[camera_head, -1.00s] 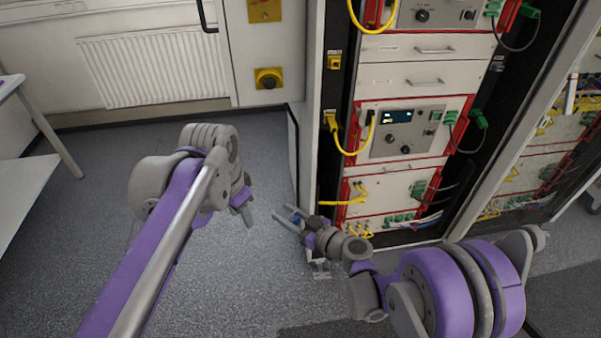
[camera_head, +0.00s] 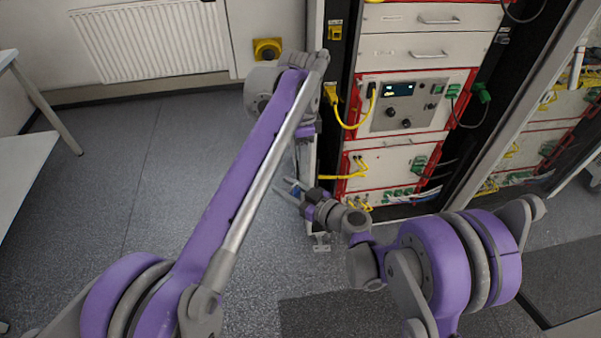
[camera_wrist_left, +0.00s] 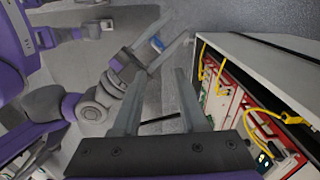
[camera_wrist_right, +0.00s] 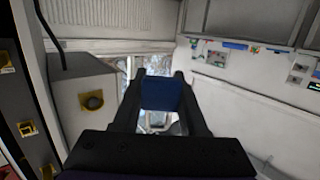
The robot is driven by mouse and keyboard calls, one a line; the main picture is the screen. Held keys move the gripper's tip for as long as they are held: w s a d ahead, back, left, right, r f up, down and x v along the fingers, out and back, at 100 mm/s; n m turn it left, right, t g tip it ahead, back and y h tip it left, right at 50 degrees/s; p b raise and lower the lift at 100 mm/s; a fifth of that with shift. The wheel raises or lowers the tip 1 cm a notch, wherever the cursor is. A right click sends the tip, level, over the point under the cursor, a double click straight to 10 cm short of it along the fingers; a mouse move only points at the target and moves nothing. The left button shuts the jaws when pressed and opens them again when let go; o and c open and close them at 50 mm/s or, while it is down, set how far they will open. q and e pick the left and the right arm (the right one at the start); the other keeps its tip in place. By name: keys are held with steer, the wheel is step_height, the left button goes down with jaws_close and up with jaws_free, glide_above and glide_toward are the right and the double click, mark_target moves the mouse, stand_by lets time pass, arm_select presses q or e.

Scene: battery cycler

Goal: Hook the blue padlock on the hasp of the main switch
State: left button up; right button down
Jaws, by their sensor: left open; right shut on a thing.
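The blue padlock (camera_wrist_right: 160,93) is clamped between the fingers of my right gripper (camera_wrist_right: 158,88). In the head view, my right gripper (camera_head: 284,189) holds it low in front of the rack's left edge. The padlock also shows small in the left wrist view (camera_wrist_left: 157,43). Its shackle cannot be made out. A yellow plate with a dark knob, apparently the main switch (camera_head: 267,49), is on the white wall panel; it also shows in the right wrist view (camera_wrist_right: 92,101). Its hasp cannot be made out.
The equipment rack (camera_head: 400,110) with yellow cables (camera_head: 352,122) stands right of the grippers. A radiator (camera_head: 150,45) is on the back wall. A white table (camera_head: 25,150) is at the left. The floor between table and rack is clear.

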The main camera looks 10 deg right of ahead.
arm_select(q)
step_height(320, 180, down, 8)
steer(key=shift+f, duration=0.15)
stand_by(0.3)
jaws_close()
steer(key=shift+s, duration=0.15)
arm_select(e)
steer(key=shift+w, duration=0.15)
stand_by(0.9)
steer(key=c, duration=0.8)
jaws_free()
steer(key=o, duration=0.4)
steer(key=shift+o, duration=0.2)
